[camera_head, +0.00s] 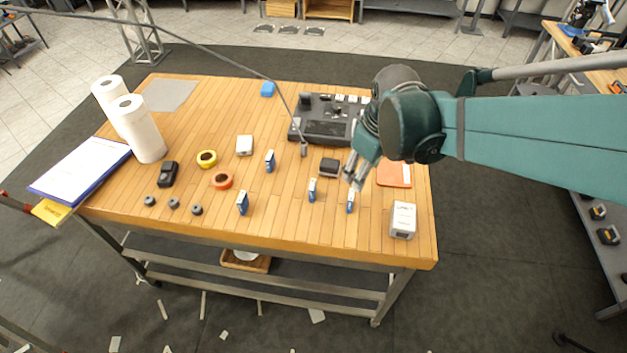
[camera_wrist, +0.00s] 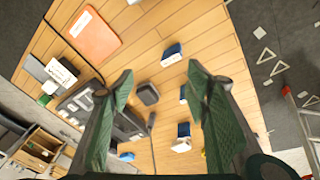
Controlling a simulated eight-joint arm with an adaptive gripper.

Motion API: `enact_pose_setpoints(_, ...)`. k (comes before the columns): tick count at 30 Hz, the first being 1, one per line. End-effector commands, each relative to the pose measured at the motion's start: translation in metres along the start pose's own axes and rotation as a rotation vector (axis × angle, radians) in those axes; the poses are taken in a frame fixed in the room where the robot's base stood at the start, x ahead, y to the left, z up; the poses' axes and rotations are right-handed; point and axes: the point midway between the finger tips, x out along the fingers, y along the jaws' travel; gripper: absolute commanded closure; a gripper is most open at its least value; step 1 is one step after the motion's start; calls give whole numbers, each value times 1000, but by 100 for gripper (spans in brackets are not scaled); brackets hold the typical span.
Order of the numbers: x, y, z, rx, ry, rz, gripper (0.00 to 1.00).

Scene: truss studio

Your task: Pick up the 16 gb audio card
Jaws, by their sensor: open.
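Several small blue-and-white cards stand on the wooden table: one at the right (camera_head: 350,201), one left of it (camera_head: 311,189), one further back (camera_head: 270,160) and one at the front left (camera_head: 242,203). Their print is too small to tell which is the 16 gb audio card. My gripper (camera_head: 353,172) is above the table's right half, near the rightmost card, with nothing seen in it. In the wrist view my gripper (camera_wrist: 160,75) has its fingers wide apart, with blue cards (camera_wrist: 172,54) (camera_wrist: 183,94) (camera_wrist: 183,131) on the table beyond.
A dark small box (camera_head: 329,167) lies left of my gripper, before a black tray (camera_head: 318,130). A white box (camera_head: 403,220) stands at the right front and an orange pad (camera_head: 394,174) behind it. Tape rolls (camera_head: 222,181), paper towels (camera_head: 144,132) and a clipboard (camera_head: 82,168) are left.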

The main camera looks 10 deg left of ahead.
Motion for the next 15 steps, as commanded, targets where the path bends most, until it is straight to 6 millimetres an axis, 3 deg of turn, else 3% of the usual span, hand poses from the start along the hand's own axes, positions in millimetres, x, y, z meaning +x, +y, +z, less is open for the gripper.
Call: enact_pose_setpoints(15,27,-29,-73,-305,-80,-96,52)
